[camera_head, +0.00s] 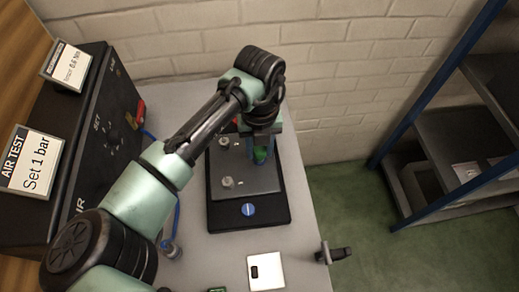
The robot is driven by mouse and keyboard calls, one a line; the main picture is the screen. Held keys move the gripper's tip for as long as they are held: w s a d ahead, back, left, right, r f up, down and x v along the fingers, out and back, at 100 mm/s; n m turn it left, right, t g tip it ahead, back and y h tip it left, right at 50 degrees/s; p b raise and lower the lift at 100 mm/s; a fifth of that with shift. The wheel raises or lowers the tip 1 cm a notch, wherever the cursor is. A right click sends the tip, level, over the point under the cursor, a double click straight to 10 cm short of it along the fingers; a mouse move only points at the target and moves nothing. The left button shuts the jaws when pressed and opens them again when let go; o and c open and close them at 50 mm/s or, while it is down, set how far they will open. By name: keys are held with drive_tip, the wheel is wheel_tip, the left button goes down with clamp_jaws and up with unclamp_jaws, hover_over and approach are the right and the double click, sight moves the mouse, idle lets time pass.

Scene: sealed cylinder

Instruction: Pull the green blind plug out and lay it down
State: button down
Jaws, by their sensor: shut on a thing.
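My gripper (261,146) points down over the far right part of a dark grey block on a black base. It is shut on the green blind plug (260,156), which shows as a small bright green patch at the fingertips. I cannot tell whether the plug is seated in the block (246,182) or clear of it. The arm hides part of the block's left and far side. Two light metal fittings stand on the block's top, one nearer (227,182) and one farther (223,142).
A black air test box (95,140) with signs stands at left. A blue hose with a metal end (171,250) lies beside the block. A white plate (265,271) lies at the front, a dark fitting (333,254) at the table's right edge. A blue-framed shelf (440,85) stands right.

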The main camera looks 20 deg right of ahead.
sight(260, 148)
drive_tip(key=shift+r, duration=0.15)
drive_tip(key=shift+r+p, duration=2.4)
drive_tip(key=shift+r, duration=0.45)
